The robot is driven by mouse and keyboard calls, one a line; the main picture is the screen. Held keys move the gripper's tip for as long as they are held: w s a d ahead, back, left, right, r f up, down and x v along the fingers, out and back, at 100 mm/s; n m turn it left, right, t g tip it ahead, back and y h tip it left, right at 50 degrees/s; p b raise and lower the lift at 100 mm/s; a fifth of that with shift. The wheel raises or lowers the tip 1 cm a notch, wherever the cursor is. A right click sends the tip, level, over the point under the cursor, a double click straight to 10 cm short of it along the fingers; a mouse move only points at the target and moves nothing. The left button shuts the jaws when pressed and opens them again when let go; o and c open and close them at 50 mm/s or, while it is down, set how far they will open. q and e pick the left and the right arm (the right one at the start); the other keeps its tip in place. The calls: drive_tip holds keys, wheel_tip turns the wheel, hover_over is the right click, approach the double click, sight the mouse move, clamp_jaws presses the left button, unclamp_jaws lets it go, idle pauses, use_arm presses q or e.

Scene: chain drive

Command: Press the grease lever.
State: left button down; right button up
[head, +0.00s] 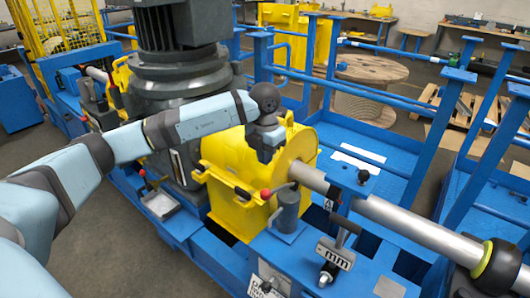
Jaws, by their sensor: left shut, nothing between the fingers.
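A grey cylinder (287,210), which looks like a grease pump, stands on the blue frame in front of the yellow housing (233,170). A thin lever with a red knob (266,194) sticks out from its top toward the left. I take this for the grease lever. My left gripper (265,157) is shut and empty, pointing down in front of the upper part of the yellow housing. In the picture it is above the red knob, apart from it. A second red knob (141,172) shows at the left, by a small tray. My right gripper is not in view.
A steel shaft (400,225) runs from the yellow housing to a black end with a yellow-green ring. A small block marked "mm" (335,254) stands right of the cylinder. A dark motor (180,75) rises behind my left arm. Blue rails (375,95) stand behind.

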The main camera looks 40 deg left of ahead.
sight(265, 190)
use_arm(q)
wheel_tip(265, 190, down, 10)
drive_tip(key=shift+f+p, duration=0.1)
drive_tip(key=shift+p, duration=0.65)
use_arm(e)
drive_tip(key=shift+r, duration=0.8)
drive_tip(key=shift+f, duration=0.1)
